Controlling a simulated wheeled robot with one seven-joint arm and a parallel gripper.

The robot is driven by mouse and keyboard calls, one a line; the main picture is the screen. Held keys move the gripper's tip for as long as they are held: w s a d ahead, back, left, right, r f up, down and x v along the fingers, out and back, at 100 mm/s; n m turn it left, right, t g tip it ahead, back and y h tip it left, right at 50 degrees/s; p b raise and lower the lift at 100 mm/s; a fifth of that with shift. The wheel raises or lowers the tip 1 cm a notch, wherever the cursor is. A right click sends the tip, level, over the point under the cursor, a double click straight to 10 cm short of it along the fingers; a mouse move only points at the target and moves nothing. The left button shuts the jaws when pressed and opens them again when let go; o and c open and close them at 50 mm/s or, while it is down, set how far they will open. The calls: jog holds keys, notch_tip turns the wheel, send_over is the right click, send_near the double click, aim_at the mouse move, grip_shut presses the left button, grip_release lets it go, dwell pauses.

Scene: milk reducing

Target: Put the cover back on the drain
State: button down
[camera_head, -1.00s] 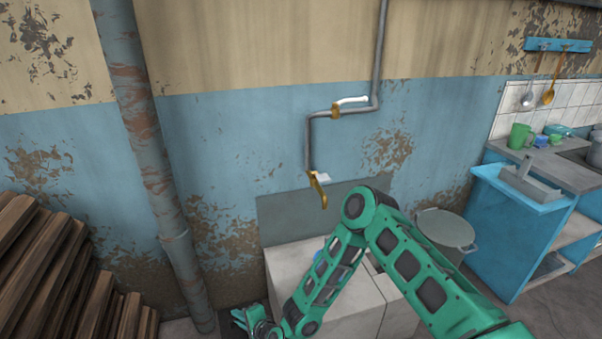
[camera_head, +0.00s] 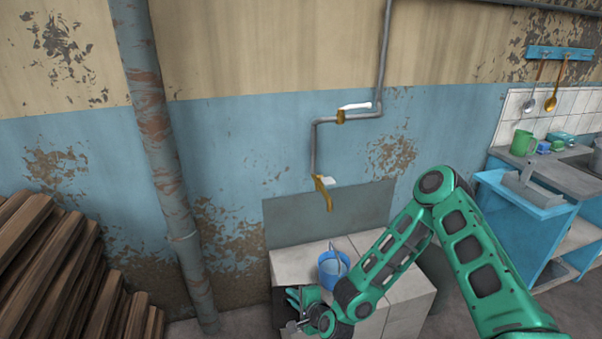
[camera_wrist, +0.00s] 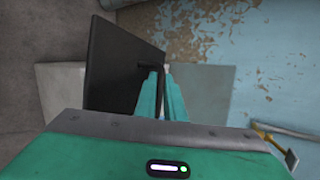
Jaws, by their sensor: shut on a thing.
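My gripper (camera_head: 296,298) is low at the left front of the white tiled block (camera_head: 350,247). In the wrist view my teal fingers (camera_wrist: 161,92) reach to a dark flat square panel, which looks like the cover (camera_wrist: 112,62), and are shut on it near its right edge. The panel stands at a tilt to the camera. In the head view a dark patch beside the gripper may be part of it; most is hidden. I cannot make out the drain opening.
A blue bucket (camera_head: 330,272) stands on the tiled block, close behind my gripper. A brass tap (camera_head: 324,192) hangs from the wall pipe above. A thick rusty pipe (camera_head: 160,150) and stacked planks (camera_head: 50,270) are at left. A blue cabinet (camera_head: 520,225) stands at right.

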jog(key=w+d+r+m+h, duration=0.2)
jog(key=d+r, duration=0.3)
jog(key=d, duration=0.5)
jog(key=w+d+r+m+h, duration=0.2)
jog(key=w+d+r, duration=0.2)
jog(key=d, duration=0.7)
jog(key=w+d+r+m+t+h, duration=0.1)
jog(key=w+d+r+m+h, duration=0.1)
jog(key=d+r, duration=0.4)
jog(key=shift+w+d+r, duration=0.2)
jog(key=shift+w+d, duration=0.2)
jog(key=shift+d, duration=2.05)
